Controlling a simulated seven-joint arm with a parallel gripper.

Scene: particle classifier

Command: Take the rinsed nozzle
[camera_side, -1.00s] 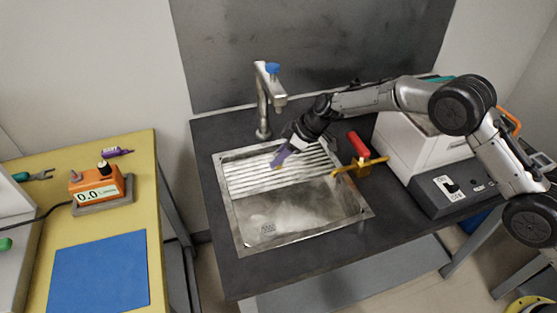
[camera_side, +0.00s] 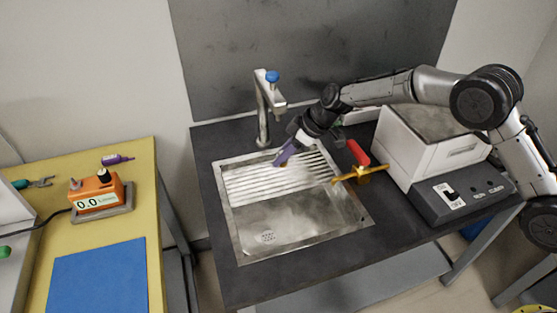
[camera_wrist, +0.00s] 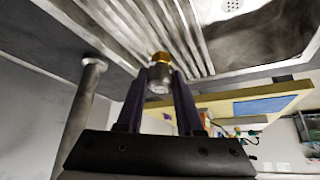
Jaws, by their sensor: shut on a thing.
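My gripper (camera_side: 282,160) is above the ribbed drainboard of the metal sink in the side view, tilted down to the left. In the wrist view its two purple fingers (camera_wrist: 159,80) are shut on the nozzle (camera_wrist: 160,74), a small silver metal piece with a brass-coloured end that points away from my gripper. In the side view the nozzle is too small to make out clearly at the fingertips. The sink (camera_side: 300,238) lies below, with ribs at the back and a basin with a drain in front.
The faucet (camera_side: 264,112) with a blue knob stands close behind my gripper. A brass piece with a red handle (camera_side: 358,153) is at the sink's right edge. A white box machine (camera_side: 430,150) stands further right. An orange meter (camera_side: 97,193) and blue mat (camera_side: 98,277) are on the yellow table.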

